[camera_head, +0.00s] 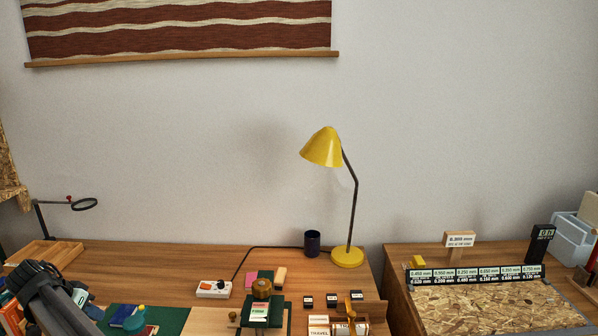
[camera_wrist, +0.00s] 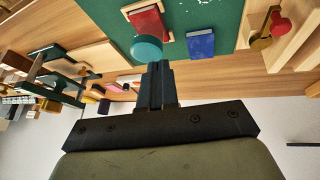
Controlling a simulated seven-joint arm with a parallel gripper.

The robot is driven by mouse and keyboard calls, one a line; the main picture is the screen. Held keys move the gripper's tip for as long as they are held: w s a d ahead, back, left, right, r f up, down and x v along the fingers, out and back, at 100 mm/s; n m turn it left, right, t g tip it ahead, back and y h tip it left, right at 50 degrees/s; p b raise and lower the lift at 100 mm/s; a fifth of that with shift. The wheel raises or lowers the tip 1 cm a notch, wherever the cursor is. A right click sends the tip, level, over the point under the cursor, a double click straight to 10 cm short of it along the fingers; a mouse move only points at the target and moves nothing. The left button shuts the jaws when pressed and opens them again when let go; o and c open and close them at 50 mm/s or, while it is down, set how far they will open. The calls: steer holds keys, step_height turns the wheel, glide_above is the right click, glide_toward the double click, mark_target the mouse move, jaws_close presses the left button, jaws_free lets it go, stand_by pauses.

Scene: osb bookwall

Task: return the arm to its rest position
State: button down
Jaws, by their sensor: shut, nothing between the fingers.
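My gripper (camera_wrist: 158,68) shows in the wrist view with its two dark fingers together and nothing between them. It is above the wooden desk, and its tips appear close to a teal round object (camera_wrist: 146,48) in the picture; I cannot tell the gap. In the head view my dark arm (camera_head: 55,298) reaches in at the lower left corner, left of the green mat (camera_head: 172,318). The fingertips cannot be made out there.
A red block (camera_wrist: 147,22) and a blue block (camera_wrist: 201,43) lie on the green mat. A power strip (camera_head: 213,289), yellow lamp (camera_head: 347,257) and dark cup (camera_head: 312,243) stand farther right. A magnifier on a stand (camera_head: 83,204) rises at left. The air above the desk's middle is clear.

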steer(key=s+d+f+n+g, duration=0.25)
steer(key=s+f, duration=0.55)
steer(key=f, duration=0.5)
steer(key=s+d+f+n+g, duration=0.1)
steer(key=s+d+f+n, duration=0.3)
steer(key=s+f, duration=0.6)
steer(key=s+d+f+n+g, duration=0.3)
steer(key=s+f, duration=0.4)
steer(key=f, duration=0.8)
steer(key=w+d+f+m+g, duration=0.1)
steer(key=w+d+f, duration=0.25)
steer(key=d, duration=0.95)
steer(key=w+d+f+m+g, duration=0.15)
steer(key=d+f, duration=0.25)
steer(key=d, duration=0.8)
steer(key=w+d+f+m, duration=0.1)
steer(key=w+d+f, duration=0.25)
steer(key=d, duration=0.95)
steer(key=s+d+m+g+y, duration=0.1)
steer(key=s+d+m, duration=0.1)
steer(key=s+d, duration=0.5)
steer(key=s+d+f+m+g+y, duration=0.1)
steer(key=s+d, duration=0.7)
steer(key=d, duration=0.8)
steer(key=shift+d+m+g+y, duration=0.15)
steer(key=shift+m+g+y, duration=0.2)
steer(key=shift+m, duration=0.35)
steer(key=shift+f, duration=0.1)
